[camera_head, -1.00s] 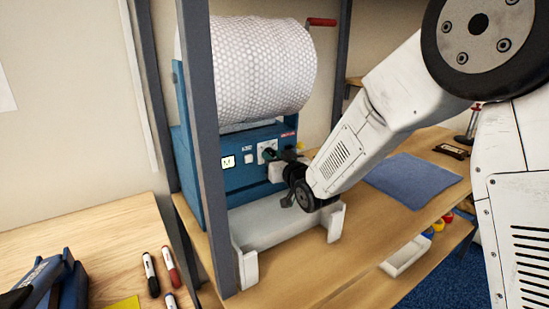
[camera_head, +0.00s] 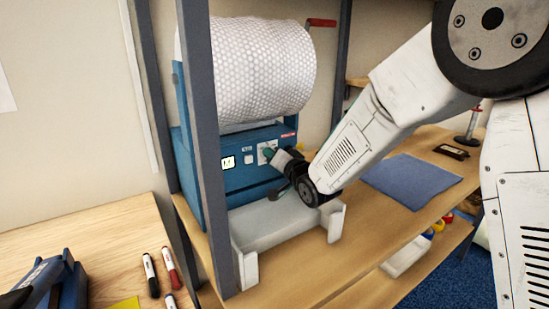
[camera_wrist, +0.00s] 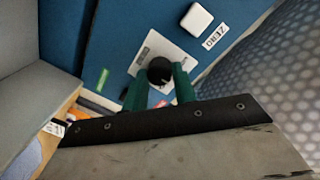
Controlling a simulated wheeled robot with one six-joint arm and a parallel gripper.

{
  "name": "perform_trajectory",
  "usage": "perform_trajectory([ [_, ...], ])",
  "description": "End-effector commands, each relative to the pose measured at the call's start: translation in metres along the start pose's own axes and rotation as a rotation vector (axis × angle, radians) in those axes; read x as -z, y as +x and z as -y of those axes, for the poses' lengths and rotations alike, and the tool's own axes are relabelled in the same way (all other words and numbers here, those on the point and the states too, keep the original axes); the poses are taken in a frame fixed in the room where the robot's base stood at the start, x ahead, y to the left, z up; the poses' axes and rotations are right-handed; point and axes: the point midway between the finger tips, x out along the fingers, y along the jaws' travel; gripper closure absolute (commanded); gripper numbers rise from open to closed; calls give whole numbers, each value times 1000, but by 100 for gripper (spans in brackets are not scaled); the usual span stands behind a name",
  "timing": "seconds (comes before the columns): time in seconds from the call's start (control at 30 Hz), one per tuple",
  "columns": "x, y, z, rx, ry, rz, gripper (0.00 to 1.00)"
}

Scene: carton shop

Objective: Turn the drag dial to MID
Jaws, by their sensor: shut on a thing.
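The drag dial (camera_wrist: 160,67) is a round black knob on a pale label plate (camera_wrist: 170,50) on the blue front panel. My gripper (camera_wrist: 158,78) has its green fingers on both sides of the knob in the wrist view and is shut on it. In the head view my gripper (camera_head: 270,154) reaches the panel from the right and covers most of the dial. The plate's markings are too small to read, and I cannot tell which setting the dial points at.
The blue machine (camera_head: 240,175) carries a large bubble-wrap roll (camera_head: 262,70). A white square button (camera_wrist: 196,20) is near the dial. A grey post (camera_head: 205,150) stands at left, and a white tray (camera_head: 275,223) lies below the panel. A blue cloth (camera_head: 412,181) lies at right.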

Motion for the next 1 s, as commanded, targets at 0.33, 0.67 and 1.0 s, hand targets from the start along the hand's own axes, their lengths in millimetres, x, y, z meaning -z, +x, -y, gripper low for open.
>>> perform_trajectory([
  [0.33,2,0,0,0,27,0,95],
  [0.67,1,0,0,0,26,0,51],
  [1.0,0,-7,0,0,25,2,51],
])
